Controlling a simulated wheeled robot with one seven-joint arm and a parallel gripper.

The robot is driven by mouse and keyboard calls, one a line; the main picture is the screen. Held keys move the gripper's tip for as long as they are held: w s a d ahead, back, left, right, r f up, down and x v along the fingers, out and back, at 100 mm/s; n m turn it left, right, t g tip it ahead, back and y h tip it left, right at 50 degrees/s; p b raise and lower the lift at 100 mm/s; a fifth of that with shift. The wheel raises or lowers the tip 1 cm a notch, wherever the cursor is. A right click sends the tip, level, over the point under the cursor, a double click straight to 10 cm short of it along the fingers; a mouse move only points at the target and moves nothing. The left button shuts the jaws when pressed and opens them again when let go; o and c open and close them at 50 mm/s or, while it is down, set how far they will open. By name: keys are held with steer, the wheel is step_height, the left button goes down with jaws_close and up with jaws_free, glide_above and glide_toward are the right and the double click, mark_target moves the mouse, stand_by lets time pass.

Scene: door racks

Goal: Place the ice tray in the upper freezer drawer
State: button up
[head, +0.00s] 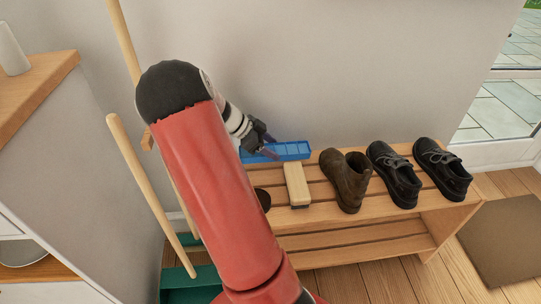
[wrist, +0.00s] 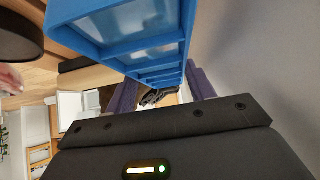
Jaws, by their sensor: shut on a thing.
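The blue ice tray (head: 289,151) is at the back left of the wooden shoe bench, close to the wall, in the head view. In the wrist view its compartments (wrist: 135,30) fill the top middle. My gripper (head: 268,146) is shut on the tray, with purple fingers on either side of it in the wrist view (wrist: 162,90). I cannot tell whether the tray touches the bench or hangs just above it. My red arm hides part of the bench's left side. No freezer drawer can be made out.
On the shoe bench (head: 430,222) stand a wooden brush (head: 296,184), a brown boot (head: 345,180) and two black shoes (head: 393,175). Wooden poles (head: 150,195) and a green bin (head: 190,284) are at the left. A doormat (head: 508,245) lies on the right.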

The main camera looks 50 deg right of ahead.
step_height(320, 180, down, 4)
steer(key=shift+r, duration=0.1)
steer(key=o, duration=1.3)
steer(key=shift+c, duration=0.2)
